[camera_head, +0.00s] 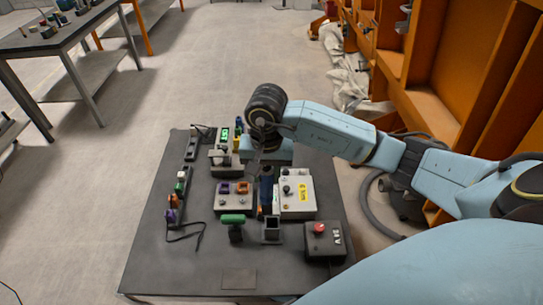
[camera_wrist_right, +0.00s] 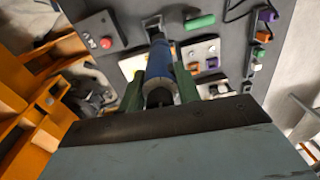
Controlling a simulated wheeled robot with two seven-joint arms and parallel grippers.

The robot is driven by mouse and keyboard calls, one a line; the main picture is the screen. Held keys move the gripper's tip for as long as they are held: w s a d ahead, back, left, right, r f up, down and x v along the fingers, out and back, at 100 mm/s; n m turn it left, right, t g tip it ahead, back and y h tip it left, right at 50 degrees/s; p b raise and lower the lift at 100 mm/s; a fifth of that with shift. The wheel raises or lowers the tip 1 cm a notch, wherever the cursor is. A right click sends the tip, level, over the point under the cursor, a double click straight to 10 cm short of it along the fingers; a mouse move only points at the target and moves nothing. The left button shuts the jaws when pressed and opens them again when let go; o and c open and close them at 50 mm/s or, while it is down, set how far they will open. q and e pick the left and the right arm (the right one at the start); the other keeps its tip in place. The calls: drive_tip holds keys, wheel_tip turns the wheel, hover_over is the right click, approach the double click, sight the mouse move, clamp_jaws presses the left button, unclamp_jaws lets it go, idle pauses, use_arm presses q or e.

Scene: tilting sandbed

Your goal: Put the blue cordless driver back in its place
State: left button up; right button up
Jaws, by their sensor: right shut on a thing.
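The blue cordless driver (camera_head: 266,188) is held by my right gripper (camera_head: 264,167) over the dark table, between two panel boxes. In the right wrist view the driver (camera_wrist_right: 160,62) sits between the two green fingers of my right gripper (camera_wrist_right: 160,88). A grey square holder (camera_head: 271,231) stands on the table just nearer than the driver. It also shows beyond the driver in the right wrist view (camera_wrist_right: 152,24). I cannot tell whether driver and holder touch. My left gripper is out of view.
A light box with a yellow label (camera_head: 298,194) stands right of the driver, a panel with purple and orange parts (camera_head: 235,196) left. A green-topped thing (camera_head: 233,219) and a red-button box (camera_head: 322,240) flank the holder. The table's near left is mostly clear.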

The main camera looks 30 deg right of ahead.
sight(272, 185)
drive_tip(key=shift+s+d+r+m+p, duration=0.15)
drive_tip(key=shift+s+d+m+p, duration=0.15)
drive_tip(key=shift+d+m+p, duration=0.2)
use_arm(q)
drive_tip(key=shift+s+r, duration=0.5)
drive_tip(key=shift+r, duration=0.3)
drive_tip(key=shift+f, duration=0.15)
use_arm(e)
drive_tip(key=shift+b, duration=0.4)
wheel_tip(272, 185, down, 5)
drive_tip(key=b, duration=0.4)
drive_tip(key=shift+r, duration=0.15)
use_arm(q)
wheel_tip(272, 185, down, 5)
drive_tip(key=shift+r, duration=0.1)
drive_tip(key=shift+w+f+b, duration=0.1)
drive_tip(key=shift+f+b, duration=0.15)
drive_tip(key=shift+b, duration=0.25)
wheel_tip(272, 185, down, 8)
drive_tip(key=b, duration=0.8)
use_arm(e)
drive_tip(key=shift+f, duration=3.85)
drive_tip(key=o, duration=1.1)
